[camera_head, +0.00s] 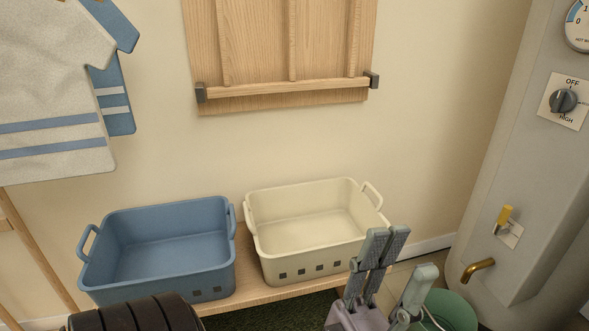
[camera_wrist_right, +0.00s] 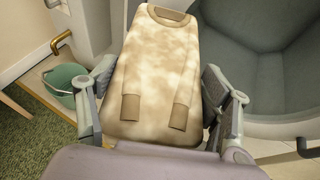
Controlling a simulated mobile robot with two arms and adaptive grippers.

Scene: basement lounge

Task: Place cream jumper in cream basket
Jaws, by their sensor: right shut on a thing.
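A mottled cream jumper (camera_wrist_right: 160,62) with tan collar and cuffs lies between the fingers of my right gripper (camera_wrist_right: 156,92) in the right wrist view. The right gripper is shut on it. The jumper does not show in the head view. The cream basket (camera_head: 318,252) stands on a low wooden bench; its inside looks empty. My left gripper (camera_head: 384,240) is in front of this basket's right front corner, with its fingertips seen close together, side by side. I cannot tell whether it is open or shut.
A blue basket (camera_head: 160,283) stands left of the cream one. Striped tops (camera_head: 55,95) hang at the upper left. A grey water heater (camera_head: 530,200) with a brass tap (camera_head: 477,268) is at the right. A green bucket (camera_wrist_right: 64,82) and a dark grey tub (camera_wrist_right: 265,70) flank the jumper.

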